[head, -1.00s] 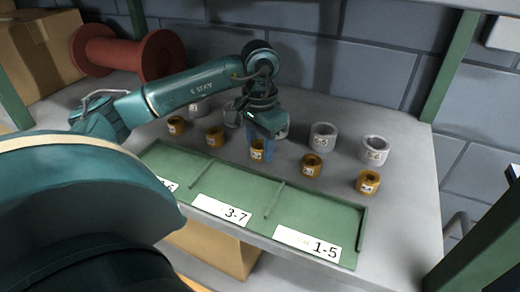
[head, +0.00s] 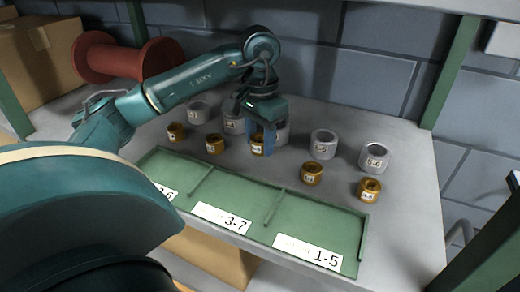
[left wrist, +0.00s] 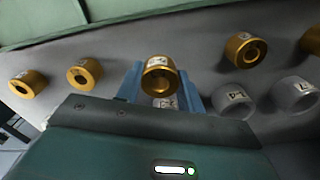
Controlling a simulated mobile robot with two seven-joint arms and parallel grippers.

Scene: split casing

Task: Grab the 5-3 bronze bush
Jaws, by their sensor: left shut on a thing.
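A bronze bush (head: 257,147) sits between the blue fingers of my left gripper (head: 260,149) in the head view. In the left wrist view the same bush (left wrist: 159,72) shows its round bore and a white label on its rim, between the two fingers (left wrist: 160,88). My left gripper is shut on it. The label is too small to read. The bush is at table height or very little above; I cannot tell which. My right gripper is not in view.
Other bronze bushes (head: 312,174) and grey bushes (head: 324,145) stand close by on the grey table (head: 410,215). A green tray (head: 340,226) with low dividers and labels such as 3-7 and 1-5 lies in front.

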